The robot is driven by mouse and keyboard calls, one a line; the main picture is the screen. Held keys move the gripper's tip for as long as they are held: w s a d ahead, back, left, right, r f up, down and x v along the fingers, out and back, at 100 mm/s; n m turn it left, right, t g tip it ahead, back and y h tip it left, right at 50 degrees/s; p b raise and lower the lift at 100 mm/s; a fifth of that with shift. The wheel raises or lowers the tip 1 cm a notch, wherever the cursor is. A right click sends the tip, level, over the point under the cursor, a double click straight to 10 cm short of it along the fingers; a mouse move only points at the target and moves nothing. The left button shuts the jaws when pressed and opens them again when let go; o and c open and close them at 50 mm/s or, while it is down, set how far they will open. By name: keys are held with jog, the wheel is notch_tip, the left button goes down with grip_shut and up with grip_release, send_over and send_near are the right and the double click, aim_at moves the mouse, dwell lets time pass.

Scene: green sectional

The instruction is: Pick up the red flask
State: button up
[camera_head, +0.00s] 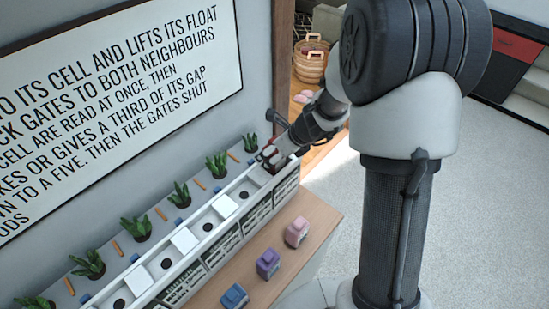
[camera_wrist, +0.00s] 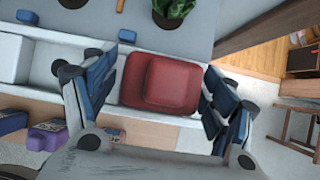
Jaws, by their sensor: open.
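The red flask (camera_wrist: 160,84) is a squat, rounded block with a raised top. In the wrist view it sits in the white trough, between the two fingers of my open gripper (camera_wrist: 168,70). One finger is on its left and one on its right, with a small gap visible at the left. In the head view my gripper (camera_head: 274,160) is down at the far end of the white row of cells. Only a small bit of red shows there, the rest hidden by the gripper.
A blue flask (camera_head: 234,296), a purple flask (camera_head: 268,264) and a pink flask (camera_head: 297,231) stand on the wooden ledge (camera_head: 318,222). Potted plants (camera_head: 216,163) line the wall side of the white trough (camera_head: 212,220). A woven basket (camera_head: 311,62) is beyond the doorway.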

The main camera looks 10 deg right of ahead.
jog(key=shift+c, duration=0.5)
jog(key=c, duration=1.2)
